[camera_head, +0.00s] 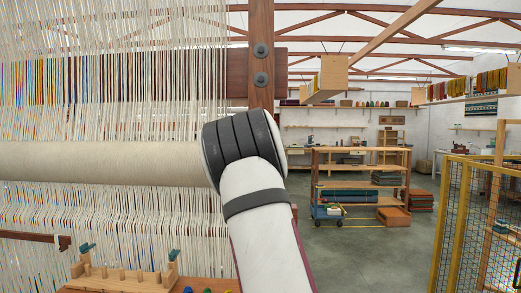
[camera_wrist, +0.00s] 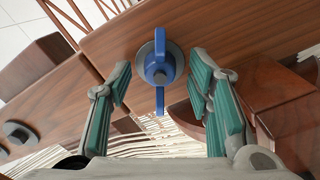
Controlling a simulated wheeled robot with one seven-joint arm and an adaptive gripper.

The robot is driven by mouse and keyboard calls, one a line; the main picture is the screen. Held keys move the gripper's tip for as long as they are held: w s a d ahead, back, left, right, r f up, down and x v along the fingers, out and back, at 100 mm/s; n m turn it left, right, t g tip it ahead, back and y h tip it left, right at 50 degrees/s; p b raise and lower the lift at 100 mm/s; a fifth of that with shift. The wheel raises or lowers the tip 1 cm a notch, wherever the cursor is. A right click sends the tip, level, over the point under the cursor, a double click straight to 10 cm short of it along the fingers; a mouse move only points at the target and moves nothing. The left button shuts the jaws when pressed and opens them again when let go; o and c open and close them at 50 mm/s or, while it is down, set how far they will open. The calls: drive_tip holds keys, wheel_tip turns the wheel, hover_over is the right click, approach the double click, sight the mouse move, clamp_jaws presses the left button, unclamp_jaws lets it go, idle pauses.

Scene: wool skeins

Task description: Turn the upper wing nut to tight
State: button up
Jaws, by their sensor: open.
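A blue wing nut (camera_wrist: 160,62) sits on a grey round washer on a brown wooden beam (camera_wrist: 115,60) in the wrist view. Its wings run up and down in that picture. My gripper (camera_wrist: 160,83) is open, with one green-padded finger on each side of the wing nut. Both fingers look apart from it. I cannot tell from the wrist view whether this is the upper wing nut. In the head view my white arm (camera_head: 262,220) reaches toward the loom, and the gripper is hidden behind it.
A loom with pale hanging warp threads (camera_head: 110,90) and a thick cream roller (camera_head: 100,163) fills the left. Dark bolts (camera_head: 261,50) sit on its wooden post. A yellow mesh fence (camera_head: 460,220) stands at the right, with open grey floor (camera_head: 370,255) between.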

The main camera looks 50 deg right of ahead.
clamp_jaws()
drive_tip(key=shift+f+m+b, duration=0.1)
drive_tip(key=shift+m+b, duration=5.85)
drive_tip(key=shift+m, duration=3.45)
